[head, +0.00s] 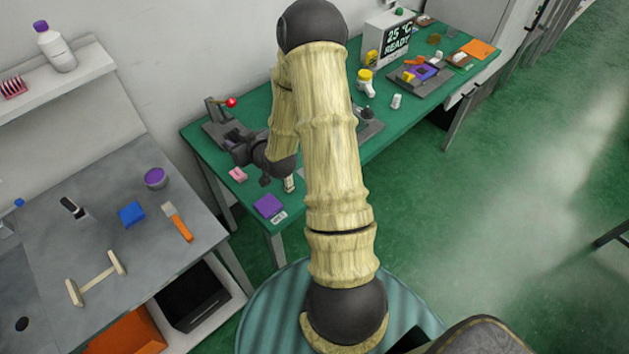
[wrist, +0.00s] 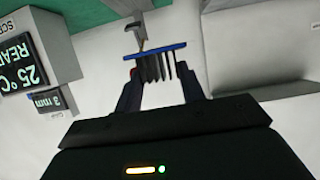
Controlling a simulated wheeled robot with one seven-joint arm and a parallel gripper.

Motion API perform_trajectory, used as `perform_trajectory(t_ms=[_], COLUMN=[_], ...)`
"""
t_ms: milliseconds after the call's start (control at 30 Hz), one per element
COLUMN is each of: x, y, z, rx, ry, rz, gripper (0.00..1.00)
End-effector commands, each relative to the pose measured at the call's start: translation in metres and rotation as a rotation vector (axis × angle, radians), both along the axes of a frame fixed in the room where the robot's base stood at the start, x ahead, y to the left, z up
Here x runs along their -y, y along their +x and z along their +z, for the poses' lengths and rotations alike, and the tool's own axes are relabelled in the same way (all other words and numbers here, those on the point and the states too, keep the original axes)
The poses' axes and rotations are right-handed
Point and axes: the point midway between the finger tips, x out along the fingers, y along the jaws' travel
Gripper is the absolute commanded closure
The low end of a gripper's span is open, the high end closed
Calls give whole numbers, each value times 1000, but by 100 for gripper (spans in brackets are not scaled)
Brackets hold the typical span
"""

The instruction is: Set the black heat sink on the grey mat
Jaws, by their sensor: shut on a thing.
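My gripper (wrist: 160,80) is shut on the heat sink (wrist: 155,66), which shows dark fins and a blue plate edge between the fingertips in the wrist view. The held piece is clear of the surfaces seen behind it. In the head view my gripper (head: 240,152) is a dark shape over the near left part of the green table, and the heat sink cannot be made out there. A dark grey flat piece (head: 436,88) lies under a purple part at the table's far end. I cannot tell whether it is the grey mat.
A red-knobbed lever (head: 231,102) stands at the green table's left end. A display box (head: 390,38) reading 25 °C stands at the back. A grey bench (head: 110,250) with tools stands left.

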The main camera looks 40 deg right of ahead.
Motion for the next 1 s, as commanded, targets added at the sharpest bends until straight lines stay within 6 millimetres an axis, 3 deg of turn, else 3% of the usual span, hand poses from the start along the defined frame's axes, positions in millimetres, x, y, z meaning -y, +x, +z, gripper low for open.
perform_trajectory(t_ms=[33,467,1000], x=[12,93,190], y=[1,-22,-94], z=[-11,-32,-75], rx=[6,2,0], ry=[-5,-5,-2], rz=[5,62,20], gripper=[84,84,84])
